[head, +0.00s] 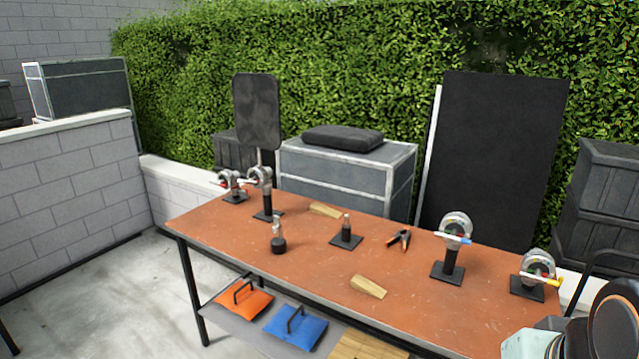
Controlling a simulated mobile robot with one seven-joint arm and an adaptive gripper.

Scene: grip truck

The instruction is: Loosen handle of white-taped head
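Several silver grip heads stand on black stands on the orange-brown table (300,262). At the far left are two close together: a low head (231,181) with red on it, and a taller head (261,177) beside it. A pale handle shows between these two and may be the white tape, but it is too small to be sure which head bears it. At the right, a tall head (457,224) has a blue-marked handle, and a low head (538,264) has yellow and red marks. My gripper is not in view; dark rounded parts at the lower right appear to be my arm.
Orange-handled clamp (400,239), wooden wedges (369,287) (325,210), a small dark stand (346,234) and a dark bottle-like item (278,240) lie between the heads. Orange (243,303) and blue (296,330) bags are on the lower shelf. Cases stand behind; open floor is left.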

